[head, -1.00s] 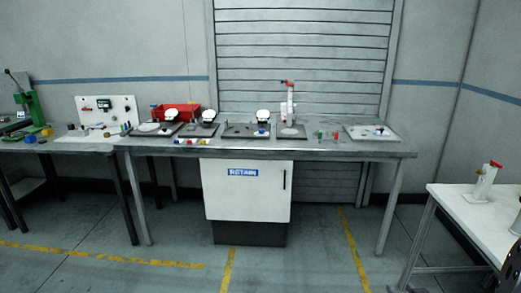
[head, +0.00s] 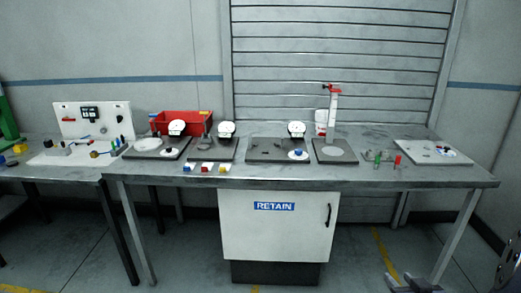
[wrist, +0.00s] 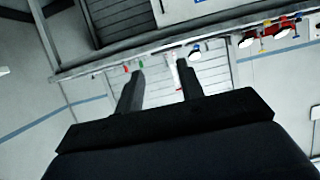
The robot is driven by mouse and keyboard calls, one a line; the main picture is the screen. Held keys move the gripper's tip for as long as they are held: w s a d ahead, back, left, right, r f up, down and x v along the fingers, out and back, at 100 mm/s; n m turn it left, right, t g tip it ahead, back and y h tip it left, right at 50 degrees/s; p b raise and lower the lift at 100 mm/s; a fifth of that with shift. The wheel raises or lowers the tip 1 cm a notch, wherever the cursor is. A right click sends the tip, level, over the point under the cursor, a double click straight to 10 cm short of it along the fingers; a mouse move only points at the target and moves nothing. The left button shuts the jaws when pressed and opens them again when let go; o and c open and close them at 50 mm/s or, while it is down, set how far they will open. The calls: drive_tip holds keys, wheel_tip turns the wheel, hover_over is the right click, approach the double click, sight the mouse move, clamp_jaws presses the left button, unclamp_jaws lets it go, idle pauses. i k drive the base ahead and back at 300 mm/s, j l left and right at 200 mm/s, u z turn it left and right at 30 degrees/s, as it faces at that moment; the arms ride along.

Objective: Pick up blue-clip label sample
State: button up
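Small white pieces with coloured tops stand at the front edge of the workbench in the head view. One has a blue top (head: 187,168). A white disc with a blue piece on it (head: 298,154) lies on the third dark plate. I cannot tell which is the blue-clip label sample. My gripper (wrist: 160,68) is open in the wrist view, with nothing between its fingers. It is well away from the bench. A small blue spot (wrist: 195,47) shows beyond the fingers, too small to identify.
The grey workbench (head: 400,180) holds several dark plates, a red bin (head: 178,124), a white stand with a red top (head: 333,112), and a white tray (head: 425,152) at right. Green and red pieces (head: 398,161) stand near it. A white RETAIN cabinet (head: 275,230) sits below.

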sight(189, 167)
drive_tip(key=i+j, duration=0.2)
drive_tip(key=j, duration=0.2)
drive_tip(key=i+j, duration=0.2)
drive_tip(key=j, duration=0.2)
drive_tip(key=i+j, duration=0.25)
drive_tip(key=j, duration=0.2)
drive_tip(key=i+j, duration=0.2)
drive_tip(key=j, duration=0.2)
drive_tip(key=i+j, duration=0.2)
drive_tip(key=j, duration=0.2)
drive_tip(key=i+j, duration=0.2)
drive_tip(key=j, duration=0.2)
drive_tip(key=i+j, duration=0.15)
drive_tip(key=j, duration=0.25)
drive_tip(key=i+j, duration=0.1)
drive_tip(key=j, duration=0.3)
drive_tip(key=i+j, duration=0.15)
drive_tip(key=j, duration=0.25)
